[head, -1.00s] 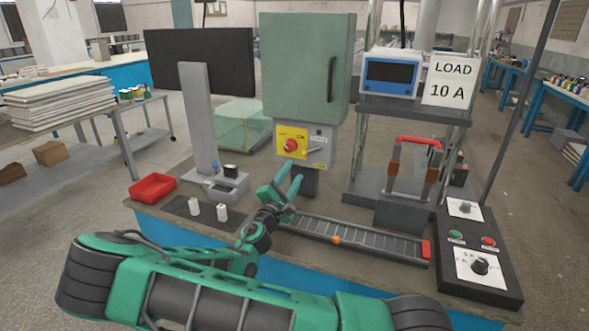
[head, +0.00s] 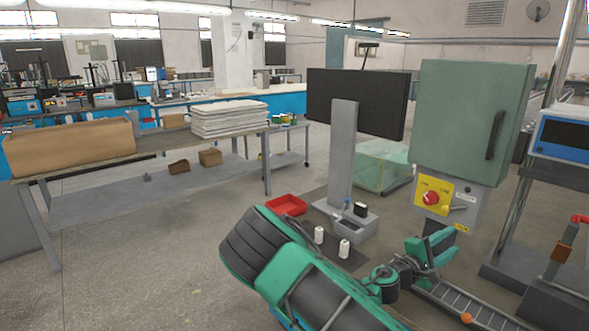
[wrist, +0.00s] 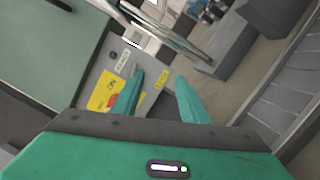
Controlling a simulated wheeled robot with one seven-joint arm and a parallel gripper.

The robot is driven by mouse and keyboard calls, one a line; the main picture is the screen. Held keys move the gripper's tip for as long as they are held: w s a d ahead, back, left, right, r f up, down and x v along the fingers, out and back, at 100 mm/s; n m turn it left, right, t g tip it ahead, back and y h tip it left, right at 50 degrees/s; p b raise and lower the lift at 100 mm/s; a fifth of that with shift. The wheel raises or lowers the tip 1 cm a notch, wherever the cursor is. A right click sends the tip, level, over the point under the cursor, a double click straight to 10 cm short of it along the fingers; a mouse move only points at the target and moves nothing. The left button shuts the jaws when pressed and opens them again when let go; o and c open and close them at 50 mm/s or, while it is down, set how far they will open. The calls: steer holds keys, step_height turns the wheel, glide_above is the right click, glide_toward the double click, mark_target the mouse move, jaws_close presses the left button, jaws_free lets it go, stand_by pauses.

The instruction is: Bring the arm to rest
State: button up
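Whether the fingers touch the box cannot be told.
A slotted battery rail (head: 470,306) lies below my gripper. Two white cylinders (head: 332,241), a red tray (head: 287,205) and a grey stand with a dark screen (head: 356,103) are left of it. Open floor (head: 160,265) lies further left.

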steer(key=s+d+f+m+g+y, duration=0.2)
steer(key=s+d+m+g+y, duration=0.15)
steer(key=s, duration=0.35)
steer(key=s+d+f+m+g+y, duration=0.2)
steer(key=s+m+g, duration=0.2)
steer(key=s, duration=0.2)
steer(key=s+d+f+m+g+y, duration=0.2)
steer(key=s+m+g+y, duration=0.15)
steer(key=s, duration=0.35)
steer(key=s+a+r+m+t+y, duration=0.1)
steer(key=s+a+r+m+y, duration=0.1)
steer(key=s+a+r+y, duration=0.2)
steer(key=s+a+r+m+t+y, duration=0.1)
steer(key=s+a+r+m+y, duration=0.2)
steer(key=s+a+r, duration=0.5)
steer(key=s+a+y, duration=0.1)
steer(key=s, duration=0.3)
steer(key=shift+s, duration=0.25)
steer(key=shift+c, duration=1.1)
